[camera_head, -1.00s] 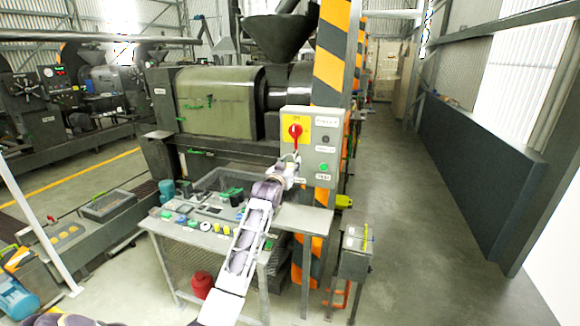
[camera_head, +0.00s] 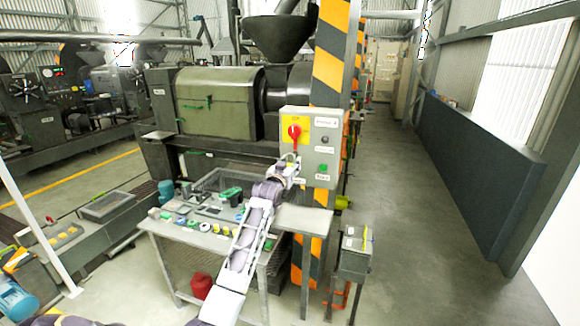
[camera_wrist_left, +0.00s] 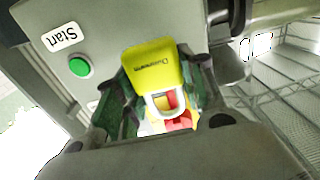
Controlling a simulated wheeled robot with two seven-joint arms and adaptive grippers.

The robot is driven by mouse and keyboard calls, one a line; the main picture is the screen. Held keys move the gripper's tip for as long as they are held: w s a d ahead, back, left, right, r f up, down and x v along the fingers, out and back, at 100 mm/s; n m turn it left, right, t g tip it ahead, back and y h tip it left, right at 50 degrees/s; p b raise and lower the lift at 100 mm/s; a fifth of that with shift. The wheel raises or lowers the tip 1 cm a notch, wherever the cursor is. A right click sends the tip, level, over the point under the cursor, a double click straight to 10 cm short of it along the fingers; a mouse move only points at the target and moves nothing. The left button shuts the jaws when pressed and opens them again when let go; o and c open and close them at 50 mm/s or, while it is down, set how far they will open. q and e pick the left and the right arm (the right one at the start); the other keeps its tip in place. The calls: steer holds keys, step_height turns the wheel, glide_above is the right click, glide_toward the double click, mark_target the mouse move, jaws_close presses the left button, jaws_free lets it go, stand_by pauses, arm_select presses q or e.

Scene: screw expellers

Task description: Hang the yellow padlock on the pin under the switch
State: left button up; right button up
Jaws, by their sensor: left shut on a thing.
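The yellow padlock (camera_wrist_left: 153,68) is between the green fingers of my left gripper (camera_wrist_left: 162,80) in the left wrist view. Its body is gripped and its pale shackle (camera_wrist_left: 165,104) points toward the red and yellow switch (camera_wrist_left: 180,121), which shows through and behind the loop. In the head view the red switch handle (camera_head: 295,132) sits on a yellow plate on the grey control box. My left gripper (camera_head: 291,165) is close in front of the box, just below the switch. I cannot make out the pin or the padlock there. My right gripper is not in view.
The box also carries a green start button (camera_head: 323,168), seen in the wrist view (camera_wrist_left: 80,67) too. A striped post (camera_head: 330,70) stands behind it. A metal table (camera_head: 180,236) with several small parts lies below my left arm. A grey pedestal (camera_head: 354,262) stands to the right.

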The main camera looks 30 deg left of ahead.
arm_select(q)
steer(key=shift+x, duration=2)
stand_by(1.2)
steer(key=shift+a+r, duration=0.1)
steer(key=shift+r, duration=0.55)
stand_by(0.4)
steer(key=shift+f, duration=0.75)
stand_by(0.7)
steer(key=o, duration=0.7)
steer(key=shift+o, duration=1.2)
steer(key=shift+w+f, duration=0.15)
steer(key=shift+w, duration=0.05)
steer(key=shift+o, duration=1)
steer(key=shift+w+f, duration=0.45)
steer(key=shift+f, duration=0.1)
